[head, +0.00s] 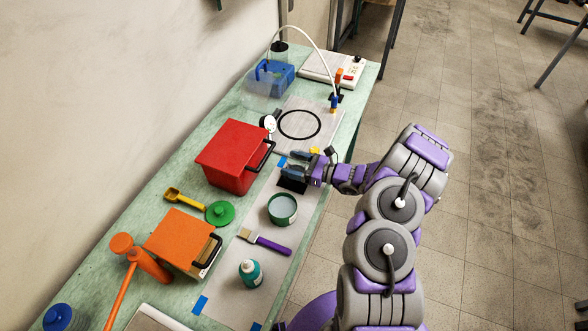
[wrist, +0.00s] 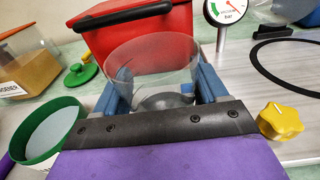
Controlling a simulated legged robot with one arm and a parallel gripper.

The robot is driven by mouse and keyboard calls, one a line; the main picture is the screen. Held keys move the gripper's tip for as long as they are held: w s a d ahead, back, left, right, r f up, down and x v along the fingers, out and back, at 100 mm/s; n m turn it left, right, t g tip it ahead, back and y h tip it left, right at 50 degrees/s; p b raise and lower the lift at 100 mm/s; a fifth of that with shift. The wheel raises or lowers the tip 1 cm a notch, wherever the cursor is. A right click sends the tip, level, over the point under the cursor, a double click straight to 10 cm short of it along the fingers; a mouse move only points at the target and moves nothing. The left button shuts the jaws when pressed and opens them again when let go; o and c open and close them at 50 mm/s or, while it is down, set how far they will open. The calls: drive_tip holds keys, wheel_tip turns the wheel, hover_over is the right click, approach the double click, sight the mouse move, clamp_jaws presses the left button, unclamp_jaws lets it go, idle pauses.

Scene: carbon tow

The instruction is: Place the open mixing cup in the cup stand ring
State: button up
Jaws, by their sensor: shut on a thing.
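A clear, open-topped cup (wrist: 150,58) stands between the two blue fingers of my gripper (wrist: 163,95) in the wrist view. My gripper is shut on it, and the cup looks roughly upright. A dark grey round shape shows through its lower part; I cannot tell whether it is the cup's bottom or something beneath. In the head view my gripper (head: 300,165) is low over the table, just above a black block (head: 292,184). The cup is hard to make out there. I cannot clearly identify the stand ring; part of the area below the gripper is hidden.
A red box (head: 232,158) stands close left of my gripper. A green-rimmed tub (head: 282,208) stands nearer me, with a brush (head: 265,241) and a teal bottle (head: 250,273). A dial gauge (wrist: 229,10), yellow knob (wrist: 281,120) and flat black ring (head: 300,124) lie beyond.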

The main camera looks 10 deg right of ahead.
drive_tip(key=shift+a+f, duration=0.1)
drive_tip(key=shift+f, duration=0.85)
drive_tip(key=shift+c, duration=0.7)
drive_tip(key=shift+a+f, duration=0.25)
drive_tip(key=shift+f, duration=0.05)
drive_tip(key=o, duration=1.6)
drive_tip(key=shift+d, duration=0.15)
drive_tip(key=shift+c, duration=0.2)
drive_tip(key=shift+s+r, duration=0.1)
